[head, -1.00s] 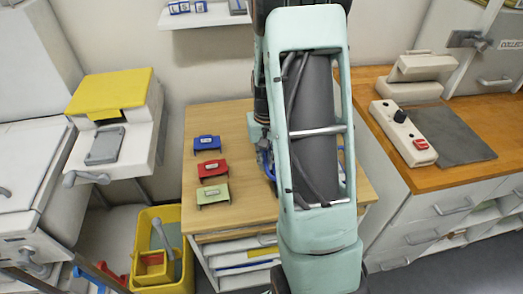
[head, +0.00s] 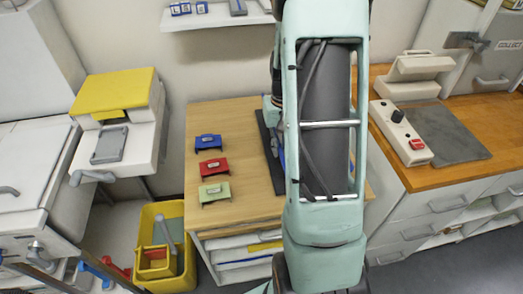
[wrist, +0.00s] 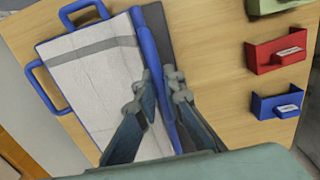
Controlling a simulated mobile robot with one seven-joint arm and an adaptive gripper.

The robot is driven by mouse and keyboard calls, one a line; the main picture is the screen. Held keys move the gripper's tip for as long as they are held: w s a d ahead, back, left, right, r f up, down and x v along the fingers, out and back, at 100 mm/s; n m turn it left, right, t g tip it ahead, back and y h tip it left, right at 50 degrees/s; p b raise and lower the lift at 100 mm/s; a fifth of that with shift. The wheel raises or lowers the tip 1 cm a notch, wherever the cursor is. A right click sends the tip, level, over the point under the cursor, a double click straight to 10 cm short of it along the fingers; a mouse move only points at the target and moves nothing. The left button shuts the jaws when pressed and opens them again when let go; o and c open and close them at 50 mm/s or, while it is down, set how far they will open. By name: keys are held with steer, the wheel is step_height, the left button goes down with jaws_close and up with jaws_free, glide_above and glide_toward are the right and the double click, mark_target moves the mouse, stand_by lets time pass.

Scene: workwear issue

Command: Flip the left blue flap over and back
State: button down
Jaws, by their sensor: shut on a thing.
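In the wrist view a blue flap (wrist: 161,75) stands roughly on edge, seen as a narrow blue strip. My gripper (wrist: 163,86) is shut on it, one finger on either side. A white garment with a grey stripe (wrist: 90,80) lies flat over blue panels to the left of the flap. A dark grey base (wrist: 182,60) shows bare on the other side. In the head view my arm hides most of the board; a strip of the dark base (head: 266,145) and some blue show beside it. My fingertips are hidden there.
Blue (head: 208,143), red (head: 213,167) and green (head: 215,191) holders stand on the wooden table (head: 235,120), left of the board. Two blue handles, top (wrist: 84,12) and left (wrist: 44,86), stick out in the wrist view. A yellow bin (head: 187,275) stands on the floor.

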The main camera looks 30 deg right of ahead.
steer(key=shift+s+d+r, duration=0.2)
steer(key=shift+d, duration=0.4)
steer(key=shift+s+d+r, duration=0.15)
steer(key=shift+d+r, duration=0.05)
steer(key=shift+d, duration=0.35)
steer(key=shift+s+d+r, duration=0.2)
steer(key=shift+d, duration=0.4)
steer(key=shift+s+d+f+b, duration=0.25)
steer(key=shift+s+d, duration=0.15)
steer(key=shift+d, duration=0.65)
steer(key=shift+s+d+f+b, duration=0.15)
steer(key=shift+s+d+f, duration=0.15)
steer(key=shift+d, duration=0.8)
steer(key=shift+s+d+f+b, duration=0.2)
steer(key=shift+s+d, duration=0.25)
steer(key=shift+d, duration=0.6)
steer(key=shift+w+r, duration=0.1)
steer(key=shift+r, duration=0.05)
steer(key=shift+w+d+r, duration=0.1)
steer(key=shift+w+r, duration=0.05)
steer(key=shift+r, duration=0.05)
